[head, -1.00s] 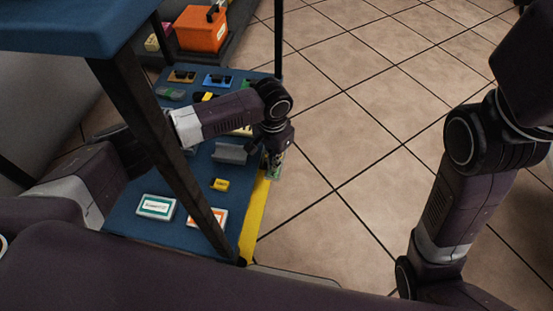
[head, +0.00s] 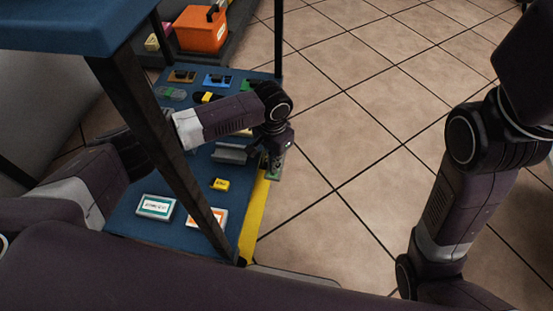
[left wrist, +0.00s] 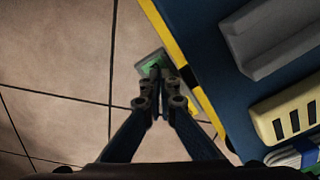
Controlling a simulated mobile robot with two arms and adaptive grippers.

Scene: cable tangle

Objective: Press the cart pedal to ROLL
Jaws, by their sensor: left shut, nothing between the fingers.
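The cart pedal is a small plate with a green part (head: 276,172) at the yellow-striped edge of the blue cart shelf (head: 150,232). In the left wrist view the green pedal (left wrist: 147,60) sticks out past the yellow stripe, over the floor. My left gripper (left wrist: 156,72) is shut and empty, with its tips at the pedal; whether they touch it I cannot tell. In the head view my left gripper (head: 266,158) hangs just above and beside the pedal. Any lettering on the pedal is too small to read. My right gripper is out of view.
A dark cart post (head: 165,150) crosses in front of my left arm. The shelf holds a grey bracket (head: 229,152), a yellow block (head: 219,184) and white-framed boxes (head: 156,207). An orange case (head: 202,28) stands behind. The tiled floor on the right is clear.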

